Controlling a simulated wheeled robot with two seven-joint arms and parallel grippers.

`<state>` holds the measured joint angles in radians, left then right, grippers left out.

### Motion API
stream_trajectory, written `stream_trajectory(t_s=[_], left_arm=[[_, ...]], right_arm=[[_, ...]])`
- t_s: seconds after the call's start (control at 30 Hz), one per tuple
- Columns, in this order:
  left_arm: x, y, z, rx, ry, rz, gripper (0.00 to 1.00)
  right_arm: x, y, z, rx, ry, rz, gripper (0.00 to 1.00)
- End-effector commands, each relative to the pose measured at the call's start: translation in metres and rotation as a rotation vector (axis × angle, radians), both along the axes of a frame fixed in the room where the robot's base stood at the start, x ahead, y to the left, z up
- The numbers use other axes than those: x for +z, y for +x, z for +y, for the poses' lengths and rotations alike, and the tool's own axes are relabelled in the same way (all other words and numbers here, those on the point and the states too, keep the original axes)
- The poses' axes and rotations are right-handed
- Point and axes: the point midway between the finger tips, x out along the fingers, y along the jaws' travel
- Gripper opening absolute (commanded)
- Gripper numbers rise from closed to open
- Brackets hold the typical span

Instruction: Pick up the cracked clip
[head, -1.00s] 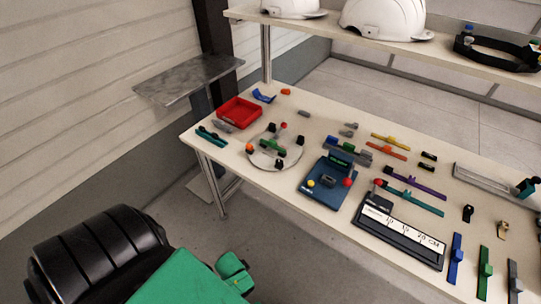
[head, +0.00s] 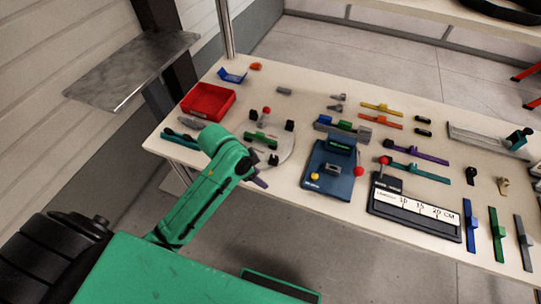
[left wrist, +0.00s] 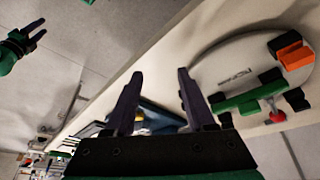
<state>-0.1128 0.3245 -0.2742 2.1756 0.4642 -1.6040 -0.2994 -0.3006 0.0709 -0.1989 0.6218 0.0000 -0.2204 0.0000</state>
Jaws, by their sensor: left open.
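A green clip (head: 262,137) lies on the round grey fixture plate (head: 285,152), between black blocks. It also shows in the left wrist view (left wrist: 245,100), at right, near a red knob. I cannot make out a crack on any part, so I cannot tell which clip is the cracked one. My left gripper (head: 258,182) is over the table's front edge, in front of the round plate, and hides part of it. In the left wrist view its two fingers (left wrist: 160,98) are apart with nothing held between them. My right gripper (left wrist: 37,31) shows small at upper left there, fingers apart.
A red bin (head: 208,102) and teal clip (head: 180,138) are at the table's left. A blue fixture (head: 328,172) with red and yellow knobs stands right of the plate; a gauge board (head: 415,212) is beyond. Several coloured clips lie at right. An orange block (left wrist: 296,56) sits on the plate.

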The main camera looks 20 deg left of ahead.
Motion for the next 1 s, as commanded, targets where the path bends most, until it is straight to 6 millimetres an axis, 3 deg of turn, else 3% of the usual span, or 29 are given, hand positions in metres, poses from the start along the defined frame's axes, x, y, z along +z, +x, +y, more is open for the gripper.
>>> stream_trajectory(t_s=[0.27, 0.4, 0.5, 0.6, 0.73, 1.0], left_arm=[[0.048, 0.048, -0.01, -0.441, 0.03, -0.029, 0.55], [0.097, 0.077, 0.013, -0.699, 0.044, -0.029, 0.55], [0.127, 0.086, 0.028, -0.805, 0.027, -0.034, 0.55], [0.14, 0.088, 0.033, -0.85, 0.012, -0.038, 0.55], [0.124, 0.086, 0.025, -0.86, 0.004, -0.035, 0.55], [0.065, 0.085, 0.0, -0.856, 0.006, -0.039, 0.55]], right_arm=[[-0.001, -0.002, -0.005, 0.002, -0.007, 0.003, 0.5], [-0.001, -0.001, -0.005, 0.004, -0.007, 0.002, 0.5], [-0.001, -0.001, -0.005, 0.004, -0.007, 0.001, 0.5], [0.0, 0.0, -0.005, 0.004, -0.007, 0.001, 0.5], [0.006, 0.0, -0.005, 0.004, -0.008, 0.001, 0.5], [0.02, 0.0, -0.006, 0.004, -0.008, 0.001, 0.5]])
